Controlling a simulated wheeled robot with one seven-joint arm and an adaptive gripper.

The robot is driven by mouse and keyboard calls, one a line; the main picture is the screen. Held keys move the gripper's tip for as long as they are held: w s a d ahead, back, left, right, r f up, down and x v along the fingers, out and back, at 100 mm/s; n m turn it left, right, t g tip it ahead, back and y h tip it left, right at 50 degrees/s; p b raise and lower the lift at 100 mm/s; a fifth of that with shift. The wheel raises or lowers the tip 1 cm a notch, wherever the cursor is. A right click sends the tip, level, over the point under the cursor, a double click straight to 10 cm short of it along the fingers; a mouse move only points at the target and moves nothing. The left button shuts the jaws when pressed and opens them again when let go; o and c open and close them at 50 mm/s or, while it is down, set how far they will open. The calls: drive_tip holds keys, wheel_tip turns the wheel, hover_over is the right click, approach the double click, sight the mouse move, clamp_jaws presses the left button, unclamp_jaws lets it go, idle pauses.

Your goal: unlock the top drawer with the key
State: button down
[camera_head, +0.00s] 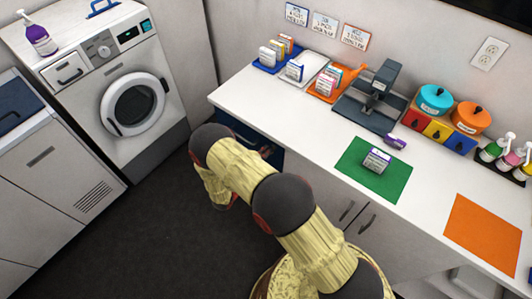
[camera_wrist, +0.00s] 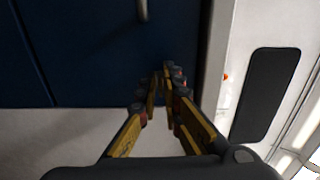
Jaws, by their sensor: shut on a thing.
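The dark blue drawer front (camera_wrist: 85,55) fills the upper left of the wrist view, with a pale handle (camera_wrist: 143,9) at the top edge. A part of the blue front (camera_head: 229,123) also shows under the counter in the head view, mostly behind my arm. My gripper (camera_wrist: 164,82) has its fingertips drawn together close to the blue front, near its right edge. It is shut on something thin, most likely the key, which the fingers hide. I cannot make out the lock or whether the key touches it.
The white counter (camera_head: 245,92) runs above the drawer, with a green mat (camera_head: 358,180), an orange mat (camera_head: 480,234), trays and a dark stand (camera_head: 375,95). A washing machine (camera_head: 100,75) stands at the left. The dark floor (camera_head: 120,230) between is clear.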

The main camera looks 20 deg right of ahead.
idle(0.3)
drive_tip(key=c, duration=2)
unclamp_jaws()
drive_tip(key=shift+c, duration=0.2)
drive_tip(key=shift+o, duration=0.4)
drive_tip(key=v, duration=1.2)
